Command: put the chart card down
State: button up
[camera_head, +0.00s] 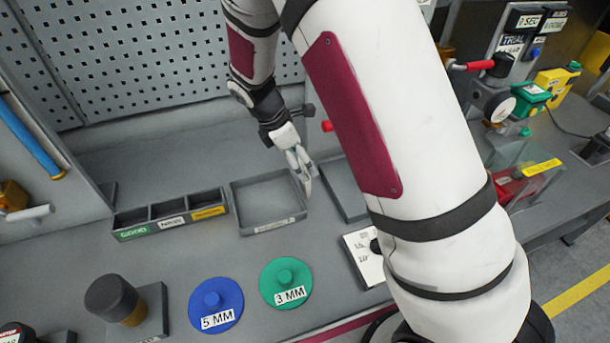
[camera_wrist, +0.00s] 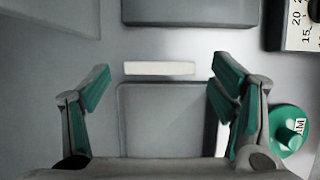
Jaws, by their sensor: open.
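My gripper (camera_head: 305,183) is over the right edge of a shallow grey tray (camera_head: 268,225) in the head view. In the wrist view its two teal-padded fingers (camera_wrist: 162,68) are spread wide, with no contact visible. A thin pale strip (camera_wrist: 150,69) shows between the fingertips, just beyond the tray edge (camera_wrist: 122,120); I cannot tell whether it is the chart card seen edge-on.
A three-part bin (camera_head: 170,222) with labels stands left of the tray. A blue 5 MM disc (camera_head: 215,298) and a green 3 MM disc (camera_head: 285,275) lie in front. Another grey tray (camera_head: 345,190) is right of my gripper. A perforated panel (camera_head: 150,60) stands behind.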

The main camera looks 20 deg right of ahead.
jog(key=shift+d+p+x, duration=0.2)
jog(key=shift+p+x, duration=0.4)
jog(key=shift+x, duration=2.15)
jog(key=shift+r, duration=0.1)
jog(key=c, duration=1.4)
jog(key=shift+s+a+r, duration=0.1)
jog(key=shift+a+r, duration=0.05)
jog(key=shift+r, duration=0.25)
jog(key=r, duration=0.3)
jog(key=r+b, duration=0.1)
jog(key=r, duration=0.2)
jog(key=shift+s+a+r+b, duration=0.2)
jog(key=shift+b, duration=0.1)
jog(key=s+a+b, duration=0.1)
jog(key=s+a, duration=1.2)
notch_tip(320, 180, up, 4)
jog(key=n+t+y+b, duration=0.3)
jog(key=n+t+b, duration=0.1)
jog(key=n, duration=0.9)
send_over(208, 190)
jog(key=s, duration=0.1)
jog(key=shift+n, duration=0.3)
jog(key=f, duration=1)
jog(key=shift+s+a, duration=0.1)
jog(key=shift+a, duration=0.15)
